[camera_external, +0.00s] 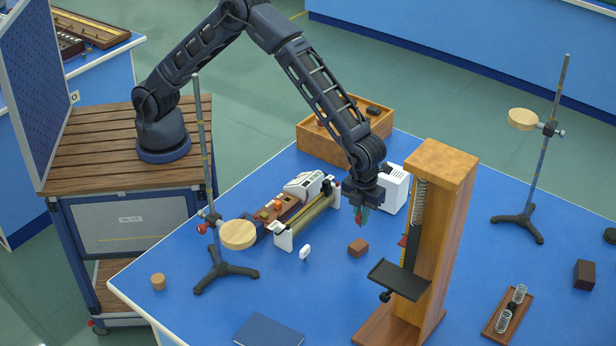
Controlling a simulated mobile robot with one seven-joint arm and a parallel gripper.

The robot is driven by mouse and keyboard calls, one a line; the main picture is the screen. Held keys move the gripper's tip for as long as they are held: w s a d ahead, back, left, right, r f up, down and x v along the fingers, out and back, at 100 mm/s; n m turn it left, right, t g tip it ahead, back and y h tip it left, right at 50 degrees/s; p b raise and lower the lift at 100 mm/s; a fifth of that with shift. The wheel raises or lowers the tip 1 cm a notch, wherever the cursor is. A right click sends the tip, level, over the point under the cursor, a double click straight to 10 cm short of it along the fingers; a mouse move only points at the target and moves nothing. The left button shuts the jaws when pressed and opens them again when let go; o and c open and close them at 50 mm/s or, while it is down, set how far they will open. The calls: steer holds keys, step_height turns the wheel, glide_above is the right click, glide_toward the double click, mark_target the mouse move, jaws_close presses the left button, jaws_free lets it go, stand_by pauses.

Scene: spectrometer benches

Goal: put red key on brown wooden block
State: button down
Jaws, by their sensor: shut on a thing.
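My gripper (362,205) hangs over the blue table, pointing down, just left of the white box. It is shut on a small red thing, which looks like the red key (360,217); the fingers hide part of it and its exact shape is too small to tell. A small brown wooden block (358,247) lies on the table below the gripper, apart from the red key. A darker brown block (584,275) stands at the far right of the table.
A tall wooden stand (455,185) with a spring and black platform (399,280) rises to the right. A white-and-brown instrument (305,205) lies to the left. A small white piece (305,252) and a ring stand (222,270) are farther left. A white box (394,190) is behind.

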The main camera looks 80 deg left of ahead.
mark_target(360, 227)
steer(key=shift+f, duration=3.25)
steer(key=shift+f, duration=0.1)
steer(key=c, duration=1.5)
jaws_free()
